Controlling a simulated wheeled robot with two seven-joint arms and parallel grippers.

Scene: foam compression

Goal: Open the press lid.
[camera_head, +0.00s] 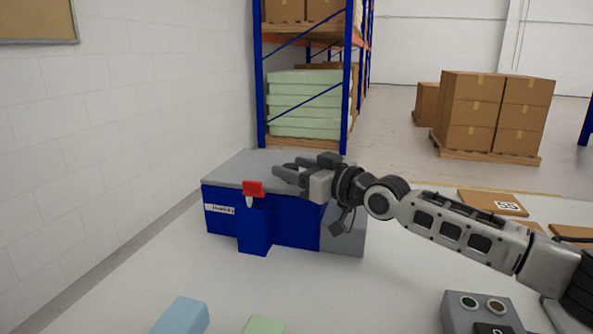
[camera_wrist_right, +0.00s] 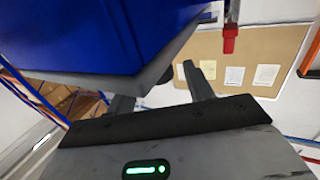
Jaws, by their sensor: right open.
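The press (camera_head: 287,226) is a blue box with a grey right end, standing against the left wall. Its flat grey lid (camera_head: 235,170) lies down on top. A red handle (camera_head: 253,187) sits at the lid's front edge; it also shows in the right wrist view (camera_wrist_right: 230,40), apart from my fingers. My right gripper (camera_head: 277,172) is open and empty, just right of the handle, with its fingers pointing left over the lid in the picture. In the right wrist view its fingers (camera_wrist_right: 158,90) are apart beside the lid's grey edge (camera_wrist_right: 165,65). My left gripper is not in view.
In front lie a light blue block (camera_head: 182,316) and a pale green block (camera_head: 264,326). A grey button box (camera_head: 485,312) stands front right. Behind are a blue-framed rack (camera_head: 348,90) with green slabs and stacked cartons (camera_head: 490,110). The white surface before the press has free room.

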